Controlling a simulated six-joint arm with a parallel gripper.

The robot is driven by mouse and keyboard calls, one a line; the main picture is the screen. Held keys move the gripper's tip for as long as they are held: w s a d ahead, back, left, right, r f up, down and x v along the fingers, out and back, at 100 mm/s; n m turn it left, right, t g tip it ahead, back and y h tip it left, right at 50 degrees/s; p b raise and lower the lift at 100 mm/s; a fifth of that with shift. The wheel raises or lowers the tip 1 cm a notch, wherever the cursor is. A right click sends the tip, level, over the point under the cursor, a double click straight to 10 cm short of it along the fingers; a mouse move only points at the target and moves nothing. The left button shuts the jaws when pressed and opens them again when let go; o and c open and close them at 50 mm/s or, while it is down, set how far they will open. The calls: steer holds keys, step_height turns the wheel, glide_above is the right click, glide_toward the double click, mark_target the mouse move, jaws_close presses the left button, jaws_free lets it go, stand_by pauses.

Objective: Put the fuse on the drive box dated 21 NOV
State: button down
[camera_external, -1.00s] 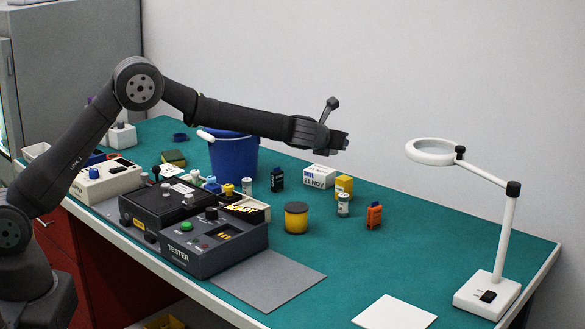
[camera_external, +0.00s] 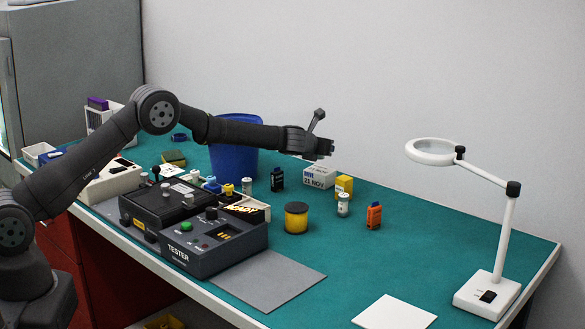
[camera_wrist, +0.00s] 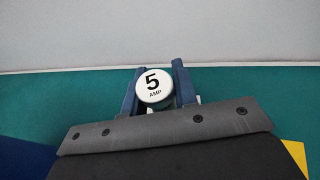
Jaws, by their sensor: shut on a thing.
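My gripper (camera_external: 330,148) is above the far part of the bench, just above the white box dated 21 NOV (camera_external: 318,179). In the wrist view my gripper (camera_wrist: 155,88) is shut on a round white-topped fuse marked 5 AMP (camera_wrist: 153,84), which sits between the two blue fingers. In the external view the held fuse cannot be made out. The 21 NOV box stands on the green mat with its dated face toward the camera. In the wrist view it is mostly hidden behind the gripper.
A blue bucket (camera_external: 232,163) stands left. The magnifier lamp (camera_external: 508,225) is at right.

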mark_target(321, 168)
steer(key=shift+f, duration=1.55)
steer(key=shift+f, duration=0.15)
steer(key=c, duration=1.1)
jaws_free()
steer(key=shift+c, duration=0.2)
steer(key=shift+r, duration=0.2)
steer(key=v, duration=1.2)
steer(key=shift+d+f, duration=0.1)
